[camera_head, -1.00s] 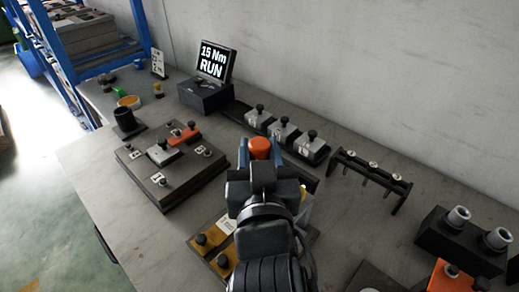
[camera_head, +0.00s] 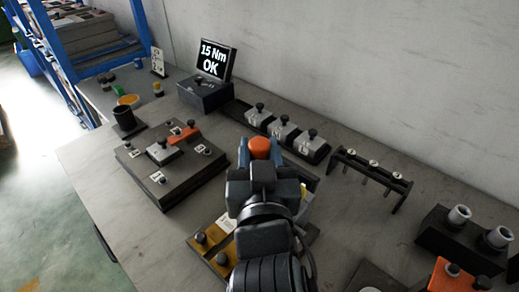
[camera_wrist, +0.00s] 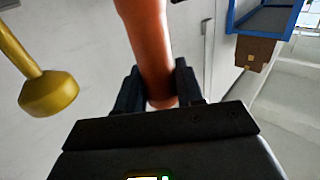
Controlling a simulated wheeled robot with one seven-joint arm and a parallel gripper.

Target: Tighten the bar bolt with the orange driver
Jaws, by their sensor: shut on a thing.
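My gripper (camera_head: 260,163) is shut on the orange driver (camera_head: 260,147), whose rounded orange top shows between the fingers in the head view. In the wrist view the driver's long orange handle (camera_wrist: 150,45) runs between the two dark fingers. A display (camera_head: 213,62) at the back of the bench reads "15 Nm OK". A yellow plate with black knobs (camera_head: 218,250) lies under my arm and is partly covered by it. The driver's tip and the bar bolt are hidden behind my gripper and arm, so I cannot tell whether they touch.
A dark fixture (camera_head: 150,190) with grey blocks and an orange piece (camera_head: 185,134) stands left. Several knobbed grey blocks (camera_head: 283,130) sit in a row behind. A dark rack (camera_head: 345,157) and a black block with metal sockets (camera_head: 432,238) stand right. A yellow knobbed piece (camera_wrist: 48,93) shows in the wrist view.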

